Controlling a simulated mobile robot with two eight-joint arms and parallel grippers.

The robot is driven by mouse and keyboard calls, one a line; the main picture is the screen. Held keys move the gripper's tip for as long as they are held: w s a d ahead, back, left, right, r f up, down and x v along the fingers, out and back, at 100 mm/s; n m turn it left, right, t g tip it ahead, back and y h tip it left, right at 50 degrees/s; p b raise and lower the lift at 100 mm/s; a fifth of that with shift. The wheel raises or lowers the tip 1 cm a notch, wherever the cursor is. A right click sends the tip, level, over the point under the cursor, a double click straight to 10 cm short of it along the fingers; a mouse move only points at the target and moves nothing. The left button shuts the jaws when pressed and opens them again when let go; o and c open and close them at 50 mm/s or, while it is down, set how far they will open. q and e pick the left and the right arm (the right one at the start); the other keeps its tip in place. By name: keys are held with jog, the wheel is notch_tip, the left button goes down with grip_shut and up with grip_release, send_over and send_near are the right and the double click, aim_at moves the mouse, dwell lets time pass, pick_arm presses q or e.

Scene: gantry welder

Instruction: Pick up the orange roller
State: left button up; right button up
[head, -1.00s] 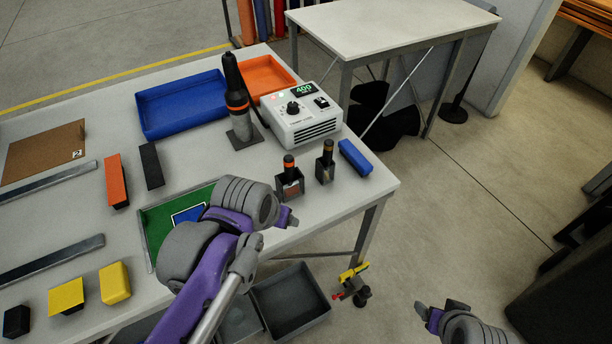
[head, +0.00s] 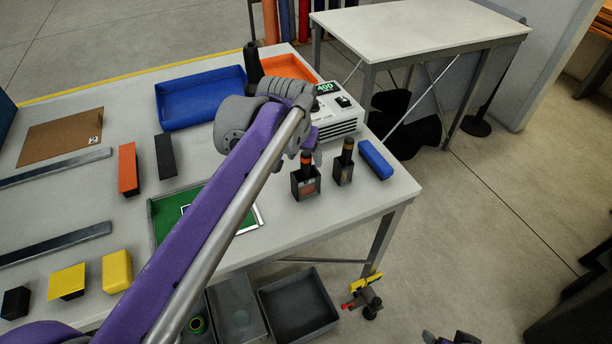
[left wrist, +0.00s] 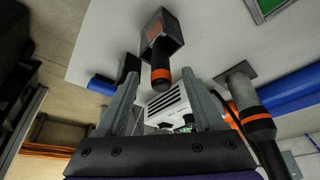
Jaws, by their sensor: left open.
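The likely orange roller (head: 306,157) has a dark handle with an orange band and stands upright in a small dark holder (head: 305,187) near the table's right edge. In the left wrist view the banded handle (left wrist: 161,65) points between my fingers, with its holder (left wrist: 168,30) beyond. My left gripper (left wrist: 160,88) is open with nothing between its pads; in the head view its tip (head: 309,140) is just above the handle, partly hidden by my wrist. Only a bit of my right gripper (head: 450,338) shows at the bottom edge.
A second holder with a brown-banded handle (head: 344,163) stands close to the right, then a blue block (head: 376,159). A white control box (head: 338,118) is behind. A taller dark tool (head: 253,62), blue tray (head: 199,97) and orange tray (head: 289,67) are further back.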

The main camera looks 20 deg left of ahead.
aim_at(306, 164)
pick_arm(q)
jog(key=x, duration=0.4)
jog(key=shift+f, duration=0.4)
grip_shut()
